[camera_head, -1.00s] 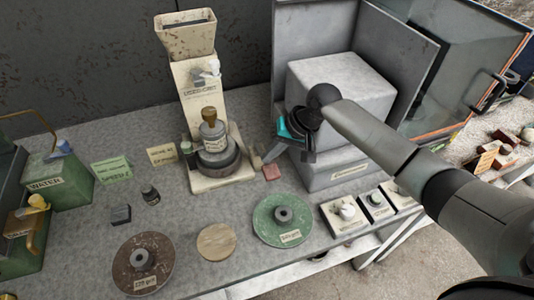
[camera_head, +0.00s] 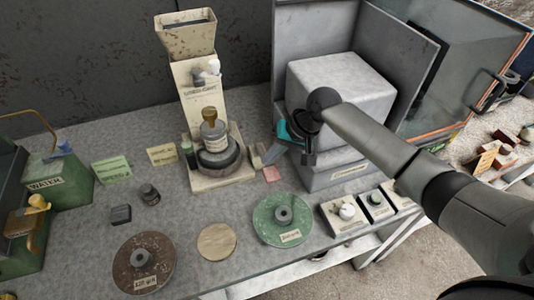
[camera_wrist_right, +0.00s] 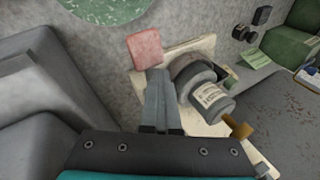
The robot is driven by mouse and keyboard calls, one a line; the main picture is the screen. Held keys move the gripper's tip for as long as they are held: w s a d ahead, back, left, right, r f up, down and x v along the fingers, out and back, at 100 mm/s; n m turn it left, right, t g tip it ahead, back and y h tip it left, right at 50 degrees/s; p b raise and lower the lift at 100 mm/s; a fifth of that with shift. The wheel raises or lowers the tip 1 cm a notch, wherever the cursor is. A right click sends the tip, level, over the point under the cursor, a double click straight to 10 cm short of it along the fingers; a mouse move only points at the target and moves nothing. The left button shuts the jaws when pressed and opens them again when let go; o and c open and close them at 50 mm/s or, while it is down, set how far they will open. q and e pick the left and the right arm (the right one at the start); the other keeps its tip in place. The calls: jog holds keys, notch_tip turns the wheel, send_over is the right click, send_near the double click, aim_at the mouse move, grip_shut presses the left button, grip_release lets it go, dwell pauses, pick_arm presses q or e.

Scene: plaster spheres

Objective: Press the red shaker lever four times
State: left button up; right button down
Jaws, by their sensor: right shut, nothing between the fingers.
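The red lever pad (camera_head: 272,174) sits low at the right side of the cream shaker machine's base (camera_head: 222,182). It also shows in the right wrist view (camera_wrist_right: 145,48), just beyond the fingertips. My right gripper (camera_head: 265,162) is shut and empty, with its fingers angled down toward the pad, right of the machine. In the wrist view the closed grey fingers (camera_wrist_right: 156,76) end beside the pad's near edge; I cannot tell whether they touch it. A grey bottle with a brass cap (camera_head: 212,130) stands on the machine. My left gripper is not in view.
A large grey block (camera_head: 340,85) stands close behind my right gripper. A green disc (camera_head: 283,218), a wooden disc (camera_head: 217,242) and a brown disc (camera_head: 143,262) lie in front. Small switch boxes (camera_head: 343,215) stand at the front right. A green water box (camera_head: 60,182) is at left.

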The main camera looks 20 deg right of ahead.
jog(key=shift+s+f, duration=0.1)
jog(key=shift+s, duration=0.1)
jog(key=shift+w+r+p, duration=0.35)
jog(key=shift+r+p, duration=0.45)
jog(key=shift+w+r+p, duration=0.35)
jog(key=shift+r+p, duration=0.45)
jog(key=shift+w+r+p, duration=0.15)
jog(key=shift+r+p, duration=0.25)
jog(key=shift+r, duration=0.2)
jog(key=shift+w, duration=0.1)
jog(key=r+p, duration=0.1)
jog(key=w+r+p, duration=0.1)
jog(key=r, duration=0.1)
jog(key=w+r+p, duration=0.1)
jog(key=shift+r+p, duration=0.25)
jog(key=shift+p, duration=0.05)
jog(key=shift+a, duration=0.1)
